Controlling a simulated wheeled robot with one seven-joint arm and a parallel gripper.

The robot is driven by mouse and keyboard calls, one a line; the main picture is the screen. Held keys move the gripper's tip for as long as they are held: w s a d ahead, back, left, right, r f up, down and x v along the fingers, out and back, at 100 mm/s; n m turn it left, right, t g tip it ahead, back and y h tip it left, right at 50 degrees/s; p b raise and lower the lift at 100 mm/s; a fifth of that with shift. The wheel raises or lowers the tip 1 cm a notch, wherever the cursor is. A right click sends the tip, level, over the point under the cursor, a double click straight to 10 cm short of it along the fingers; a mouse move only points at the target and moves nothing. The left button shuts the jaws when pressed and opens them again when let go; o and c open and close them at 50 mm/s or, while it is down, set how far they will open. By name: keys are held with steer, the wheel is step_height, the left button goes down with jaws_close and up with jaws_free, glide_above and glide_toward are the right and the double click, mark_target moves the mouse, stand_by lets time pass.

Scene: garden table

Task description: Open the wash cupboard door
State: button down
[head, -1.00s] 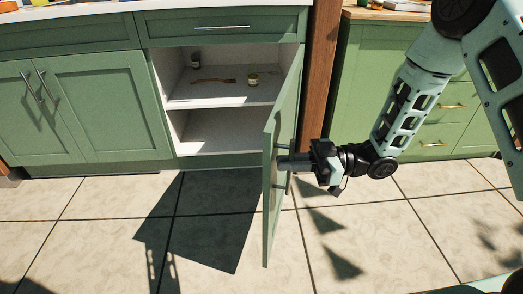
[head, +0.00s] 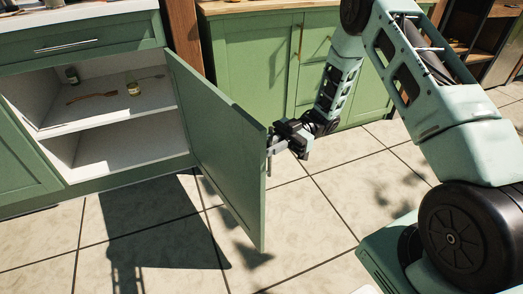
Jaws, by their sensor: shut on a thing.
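The green wash cupboard door (head: 222,145) stands wide open, swung out to the right of its cupboard (head: 120,120). Its inner face is toward the camera, and its free edge points toward the front of the picture. My gripper (head: 272,147) is at the free edge, shut on the door handle on the outer side. The handle is mostly hidden behind the door and the gripper.
Inside the cupboard, a shelf holds a dark jar (head: 72,75), a small yellowish jar (head: 134,88) and a brown wooden utensil (head: 92,97). A closed drawer (head: 85,42) is above. Another green cabinet (head: 250,65) stands behind the door. The tiled floor in front is clear.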

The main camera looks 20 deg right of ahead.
steer(key=shift+w+d, duration=0.1)
steer(key=shift+d, duration=0.4)
steer(key=c, duration=1.9)
jaws_free()
steer(key=p+v, duration=0.2)
steer(key=v, duration=1.5)
steer(key=shift+w+d, duration=0.15)
